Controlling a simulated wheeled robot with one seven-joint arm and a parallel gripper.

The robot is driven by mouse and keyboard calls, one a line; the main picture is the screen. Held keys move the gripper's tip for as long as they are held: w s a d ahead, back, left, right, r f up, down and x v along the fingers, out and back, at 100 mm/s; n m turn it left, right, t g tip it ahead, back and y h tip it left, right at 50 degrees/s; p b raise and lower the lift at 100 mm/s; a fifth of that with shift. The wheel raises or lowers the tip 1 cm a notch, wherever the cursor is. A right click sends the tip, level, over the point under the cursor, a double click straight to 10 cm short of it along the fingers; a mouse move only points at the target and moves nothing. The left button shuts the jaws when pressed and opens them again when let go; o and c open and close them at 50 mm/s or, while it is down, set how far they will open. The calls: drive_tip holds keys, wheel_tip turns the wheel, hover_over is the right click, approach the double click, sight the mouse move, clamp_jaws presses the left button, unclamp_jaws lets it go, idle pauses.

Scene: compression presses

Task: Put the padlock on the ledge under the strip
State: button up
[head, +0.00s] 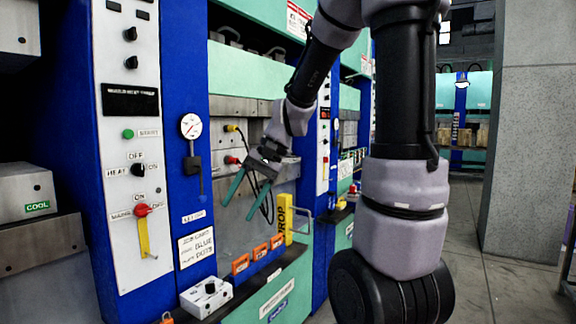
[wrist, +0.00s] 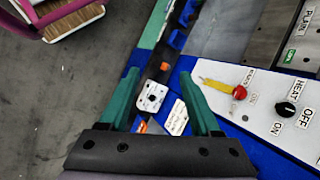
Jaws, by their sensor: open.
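My gripper (head: 236,212) is open and empty, its two green fingers pointing down in front of the press, above the dark ledge (head: 268,284). Several orange lock-like pieces (head: 260,252) stand in a row along a blue strip at the ledge's back. A lone small orange piece (head: 167,318), perhaps the padlock, shows at the bottom edge, left of a white box. In the wrist view an orange piece (wrist: 165,66) lies between my open fingertips in the picture, clearly farther away. It is too small to identify for certain.
The white box (head: 206,298) with a black knob sits on the ledge; it also shows in the wrist view (wrist: 151,97). A yellow block (head: 284,220) stands at the ledge's right end. The control panel (head: 128,150) with knobs and a lever is at left. Floor is clear at right.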

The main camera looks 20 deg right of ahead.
drive_tip(key=s+d+r+n+t+h, duration=0.1)
drive_tip(key=s+d+r+t+h, duration=0.3)
drive_tip(key=s+r, duration=0.5)
drive_tip(key=d+t, duration=0.2)
drive_tip(key=d, duration=0.1)
drive_tip(key=shift+d+r+n+t, duration=0.3)
idle(1.5)
